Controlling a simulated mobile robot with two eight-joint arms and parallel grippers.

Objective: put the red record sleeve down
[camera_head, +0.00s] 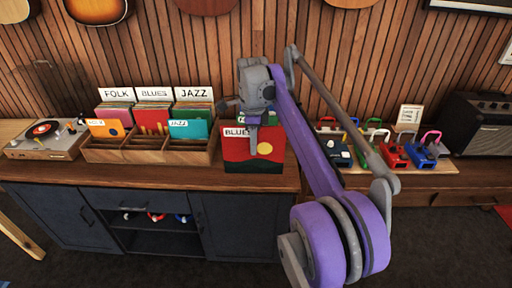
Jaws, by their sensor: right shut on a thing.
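My left gripper is not in view.
A wooden record crate (195,157) with FOLK, BLUES and JAZZ dividers stands just left of the sleeve. A turntable (45,146) is at the far left.

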